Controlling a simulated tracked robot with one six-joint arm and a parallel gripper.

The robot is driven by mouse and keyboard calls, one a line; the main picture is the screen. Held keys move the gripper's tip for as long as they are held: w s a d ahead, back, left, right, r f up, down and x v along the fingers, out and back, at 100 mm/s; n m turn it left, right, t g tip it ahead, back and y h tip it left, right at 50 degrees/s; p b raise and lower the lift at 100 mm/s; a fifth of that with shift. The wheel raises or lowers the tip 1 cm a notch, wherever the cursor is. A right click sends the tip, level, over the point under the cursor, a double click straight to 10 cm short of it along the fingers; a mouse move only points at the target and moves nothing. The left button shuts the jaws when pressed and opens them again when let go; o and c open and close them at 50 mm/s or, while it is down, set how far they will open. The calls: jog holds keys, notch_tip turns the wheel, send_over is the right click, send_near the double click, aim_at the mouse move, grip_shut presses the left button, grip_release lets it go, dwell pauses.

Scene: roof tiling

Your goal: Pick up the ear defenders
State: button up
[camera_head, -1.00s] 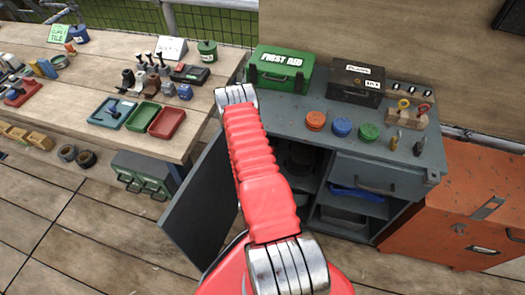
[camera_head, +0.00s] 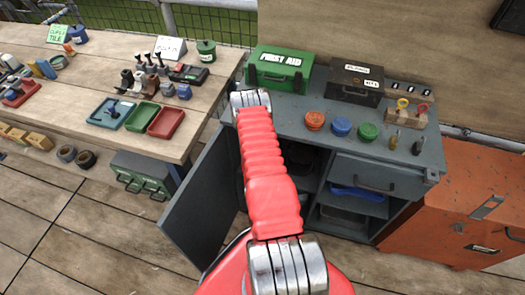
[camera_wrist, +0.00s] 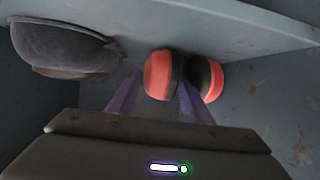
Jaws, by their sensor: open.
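The ear defenders (camera_wrist: 160,76) show in the wrist view as two red cups with dark cushions, inside a grey cabinet compartment under a shelf. My gripper (camera_wrist: 157,88) is open. Its two purple fingers reach in toward the cups. The left cup appears between the fingertips, and the right finger shows in the space between the two cups. I cannot tell whether either finger touches a cup. The headband is not clearly visible. In the head view my red arm hides part of the open cabinet (camera_head: 395,160), and the gripper is hidden there.
A dark, rounded, helmet-like object (camera_wrist: 65,48) is at left in the compartment. The shelf edge (camera_wrist: 230,25) runs above the cups. The open cabinet door (camera_head: 200,200) stands left of the opening. A green first aid box (camera_head: 280,70) and several other items lie on the cabinet top.

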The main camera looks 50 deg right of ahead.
jog(key=shift+x, duration=2.6)
jog(key=shift+c, duration=0.3)
jog(key=c, duration=0.8)
jog(key=shift+c, duration=0.2)
jog(key=shift+r, duration=5)
